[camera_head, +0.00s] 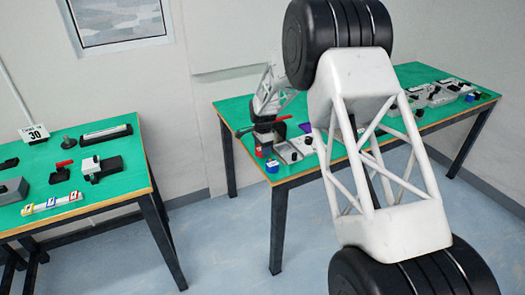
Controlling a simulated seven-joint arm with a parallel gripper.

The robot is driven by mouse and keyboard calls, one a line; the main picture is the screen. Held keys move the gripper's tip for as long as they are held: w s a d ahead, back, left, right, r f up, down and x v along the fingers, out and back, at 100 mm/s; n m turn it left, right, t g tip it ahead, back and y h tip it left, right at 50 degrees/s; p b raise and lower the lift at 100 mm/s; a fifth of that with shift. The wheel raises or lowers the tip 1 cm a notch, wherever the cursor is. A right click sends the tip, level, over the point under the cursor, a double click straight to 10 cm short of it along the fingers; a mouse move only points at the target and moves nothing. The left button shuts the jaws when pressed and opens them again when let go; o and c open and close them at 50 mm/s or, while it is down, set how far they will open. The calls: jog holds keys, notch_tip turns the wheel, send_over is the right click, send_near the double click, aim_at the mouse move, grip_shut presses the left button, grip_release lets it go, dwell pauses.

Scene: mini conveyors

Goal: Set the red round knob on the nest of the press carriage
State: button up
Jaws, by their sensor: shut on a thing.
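My gripper (262,143) is small and dark at the near left corner of the right green table, partly hidden by my own arm links. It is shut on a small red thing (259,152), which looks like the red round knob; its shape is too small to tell. A grey-white device (288,153) stands just right of the gripper and may be the press carriage. I cannot make out its nest. The gap between the red thing and the table cannot be judged.
A blue piece (272,166) sits near the table edge, close below the gripper. A red lever (284,118) and a purple piece (305,127) are nearby. More devices (440,97) stand farther right. The left table (105,178) holds several fixtures, including a red-handled one (64,163).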

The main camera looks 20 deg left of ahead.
notch_tip(320, 180, up, 2)
jog(key=shift+r, duration=0.15)
jog(key=s+d, duration=0.2)
jog(key=s, duration=0.2)
jog(key=s+d+r, duration=0.1)
jog(key=s+d, duration=0.2)
jog(key=s, duration=0.2)
jog(key=s+d, duration=0.3)
jog(key=s, duration=0.2)
jog(key=shift+r, duration=0.25)
dwell(0.3)
jog(key=w+d, duration=0.3)
jog(key=w+d+r, duration=0.1)
jog(key=w+d, duration=0.2)
jog(key=shift+d+r, duration=0.2)
jog(key=shift+d, duration=0.1)
jog(key=shift+w, duration=0.15)
jog(key=w+a, duration=0.2)
jog(key=w, duration=0.2)
jog(key=w+a+f, duration=0.1)
jog(key=w+a, duration=0.1)
jog(key=w, duration=0.3)
jog(key=w+a, duration=0.2)
jog(key=w, duration=0.3)
jog(key=shift+w+a+f, duration=0.2)
jog(key=shift+a+f, duration=0.05)
dwell(0.3)
